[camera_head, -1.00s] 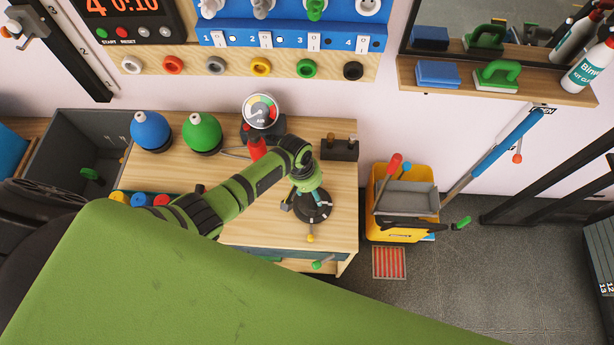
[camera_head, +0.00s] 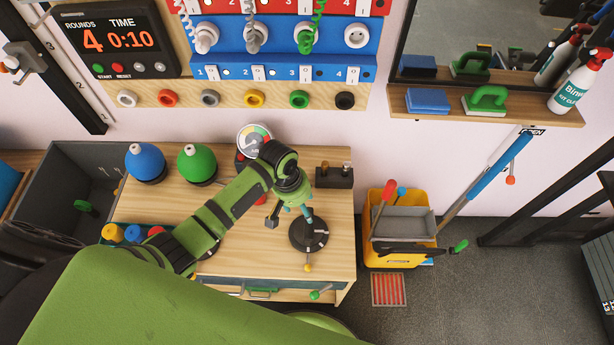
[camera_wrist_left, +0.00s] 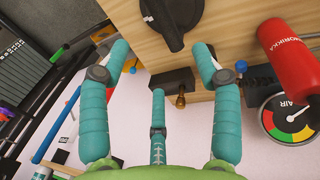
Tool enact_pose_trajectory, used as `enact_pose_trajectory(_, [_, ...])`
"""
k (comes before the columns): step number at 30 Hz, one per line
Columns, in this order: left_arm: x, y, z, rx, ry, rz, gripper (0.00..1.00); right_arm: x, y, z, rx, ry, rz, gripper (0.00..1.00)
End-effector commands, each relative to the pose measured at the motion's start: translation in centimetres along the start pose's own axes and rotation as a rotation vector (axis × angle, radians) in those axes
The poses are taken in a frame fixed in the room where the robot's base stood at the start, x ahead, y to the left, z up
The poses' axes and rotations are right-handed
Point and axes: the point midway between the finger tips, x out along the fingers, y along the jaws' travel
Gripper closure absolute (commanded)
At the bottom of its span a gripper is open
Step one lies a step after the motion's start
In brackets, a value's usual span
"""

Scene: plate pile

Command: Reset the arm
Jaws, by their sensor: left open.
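My left arm reaches in from the left over the wooden cabinet top (camera_head: 240,255). My left gripper (camera_head: 294,207), with teal fingers, hangs above the cabinet beside a black round dial (camera_head: 308,238). In the left wrist view, the fingers of the gripper (camera_wrist_left: 160,55) are spread apart with nothing between them. The black dial (camera_wrist_left: 172,18) lies beyond the fingertips there, apart from them. My right gripper is not in view.
A red bottle (camera_wrist_left: 288,52) and an air gauge (camera_head: 254,139) are near the gripper. Blue (camera_head: 147,162) and green (camera_head: 197,164) round bottles stand at the cabinet's back left. A yellow mop bucket (camera_head: 400,230) stands on the floor to the right.

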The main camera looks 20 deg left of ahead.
Motion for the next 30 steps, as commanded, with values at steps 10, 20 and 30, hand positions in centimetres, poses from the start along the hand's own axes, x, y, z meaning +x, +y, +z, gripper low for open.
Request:
enact_pose_trajectory(10, [0.0, 0.1, 1.2, 0.039, 0.007, 0.01, 0.36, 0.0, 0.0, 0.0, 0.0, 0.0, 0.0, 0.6])
enact_pose_trajectory(20, [-3.9, -2.1, 9.2, 0.324, 0.142, 0.004, 0.36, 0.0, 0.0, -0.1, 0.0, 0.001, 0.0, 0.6])
enact_pose_trajectory(30, [-8.6, -5.8, 12.8, 0.444, 0.23, -0.084, 0.36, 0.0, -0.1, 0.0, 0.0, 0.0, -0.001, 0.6])
